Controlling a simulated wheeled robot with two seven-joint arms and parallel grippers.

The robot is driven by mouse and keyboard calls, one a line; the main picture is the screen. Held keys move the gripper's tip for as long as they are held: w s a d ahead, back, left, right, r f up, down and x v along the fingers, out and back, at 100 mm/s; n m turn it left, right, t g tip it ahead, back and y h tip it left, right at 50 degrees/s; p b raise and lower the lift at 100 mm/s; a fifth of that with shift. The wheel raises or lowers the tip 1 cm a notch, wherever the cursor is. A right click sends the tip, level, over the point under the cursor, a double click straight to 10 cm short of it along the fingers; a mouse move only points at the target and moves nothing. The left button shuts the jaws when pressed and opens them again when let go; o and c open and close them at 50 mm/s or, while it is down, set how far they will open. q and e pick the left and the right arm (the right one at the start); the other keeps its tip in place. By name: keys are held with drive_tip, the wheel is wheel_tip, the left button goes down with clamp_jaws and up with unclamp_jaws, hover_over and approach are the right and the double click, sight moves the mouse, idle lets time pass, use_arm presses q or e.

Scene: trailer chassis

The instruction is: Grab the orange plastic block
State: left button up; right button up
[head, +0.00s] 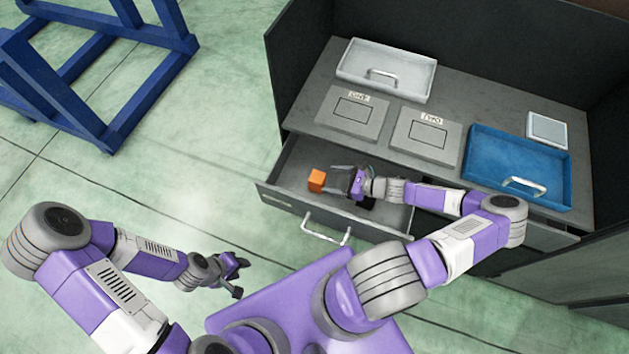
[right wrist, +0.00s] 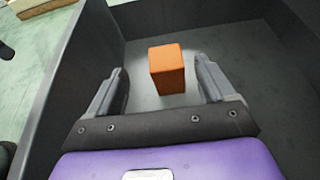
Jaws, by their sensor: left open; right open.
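The orange plastic block (head: 317,180) stands on the floor of an open grey drawer, toward its left side. In the right wrist view the block (right wrist: 167,69) shows ahead of and between the two fingers, with a gap on each side. My right gripper (head: 340,180) is inside the drawer, open and empty, just right of the block. Its fingers also show in the right wrist view (right wrist: 163,85). My left gripper (head: 240,272) is open and empty, out over the floor to the left of the drawer.
The drawer (head: 268,197) has a front handle (head: 326,232) and walls around the block. Above it, the worktop holds a white tray (head: 387,68), two grey plates (head: 352,112), a blue tray (head: 515,165) and a small white square (head: 547,129). A blue frame (head: 95,65) stands at far left.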

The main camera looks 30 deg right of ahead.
sight(315, 179)
drive_tip(key=f+b, duration=0.1)
drive_tip(key=f, duration=0.1)
drive_tip(key=shift+w+f+b, duration=0.2)
drive_tip(key=shift+f+b, duration=0.15)
drive_tip(key=shift+a+f+b, duration=0.1)
drive_tip(key=shift+f+b, duration=0.25)
drive_tip(key=b+x, duration=0.2)
drive_tip(key=x, duration=0.5)
drive_tip(key=shift+w, duration=0.3)
use_arm(q)
drive_tip(key=f, duration=0.5)
drive_tip(key=shift+w+f, duration=0.2)
drive_tip(key=shift+f, duration=0.05)
use_arm(e)
drive_tip(key=c, duration=1.2)
drive_tip(key=shift+o, duration=0.2)
